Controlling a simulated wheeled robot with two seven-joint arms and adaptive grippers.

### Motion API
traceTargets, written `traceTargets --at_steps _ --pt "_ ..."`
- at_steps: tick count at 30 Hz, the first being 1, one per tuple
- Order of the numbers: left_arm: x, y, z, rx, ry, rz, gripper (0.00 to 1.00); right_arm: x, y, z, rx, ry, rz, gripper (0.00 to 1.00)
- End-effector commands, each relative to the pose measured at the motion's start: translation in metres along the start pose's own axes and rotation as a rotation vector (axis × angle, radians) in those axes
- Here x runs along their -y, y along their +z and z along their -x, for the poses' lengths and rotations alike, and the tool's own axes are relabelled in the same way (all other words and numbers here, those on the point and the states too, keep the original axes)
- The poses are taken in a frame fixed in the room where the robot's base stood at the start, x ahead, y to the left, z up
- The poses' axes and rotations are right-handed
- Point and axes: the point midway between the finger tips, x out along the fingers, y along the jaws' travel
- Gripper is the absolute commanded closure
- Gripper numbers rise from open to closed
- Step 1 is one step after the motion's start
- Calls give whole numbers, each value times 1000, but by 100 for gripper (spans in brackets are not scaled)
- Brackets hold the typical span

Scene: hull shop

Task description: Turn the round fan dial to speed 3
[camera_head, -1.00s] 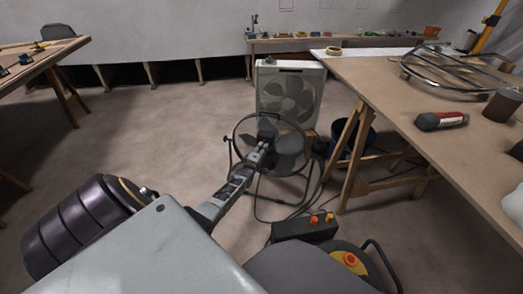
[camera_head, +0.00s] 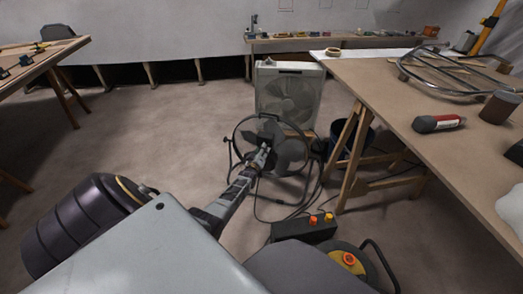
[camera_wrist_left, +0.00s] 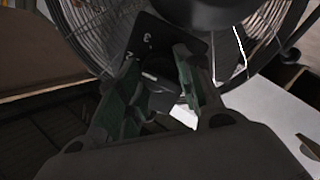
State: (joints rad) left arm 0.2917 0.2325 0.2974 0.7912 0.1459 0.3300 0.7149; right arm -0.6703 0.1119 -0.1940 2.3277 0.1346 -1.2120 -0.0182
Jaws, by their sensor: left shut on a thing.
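The round floor fan (camera_head: 292,153) has a wire cage and stands on the floor mid-view. In the left wrist view its dark control plate (camera_wrist_left: 170,32) shows the numbers 3 and 2. The dark dial (camera_wrist_left: 160,98) sits below those numbers, with a pale mark on its upper left. I cannot tell exactly which number the mark points to. My left gripper (camera_head: 264,154) reaches the fan, and in the left wrist view its greenish pads (camera_wrist_left: 160,90) are shut on the dial from both sides. My right gripper is not in view.
A white box fan (camera_head: 289,92) stands just behind. A wooden trestle table (camera_head: 395,95) is at the right, with a dark bucket (camera_head: 355,137) beneath. Cables and a black box with orange knobs (camera_head: 303,228) lie on the floor.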

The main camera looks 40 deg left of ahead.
Motion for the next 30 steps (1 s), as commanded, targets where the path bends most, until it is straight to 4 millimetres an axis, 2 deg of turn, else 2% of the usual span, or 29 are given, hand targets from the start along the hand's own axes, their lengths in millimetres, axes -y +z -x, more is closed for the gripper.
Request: traceTargets --at_steps 20,30 --pt "-2 1 0 -35 -33 -486 88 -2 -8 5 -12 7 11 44" --pt "-2 2 0 -46 -45 -671 89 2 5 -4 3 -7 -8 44"
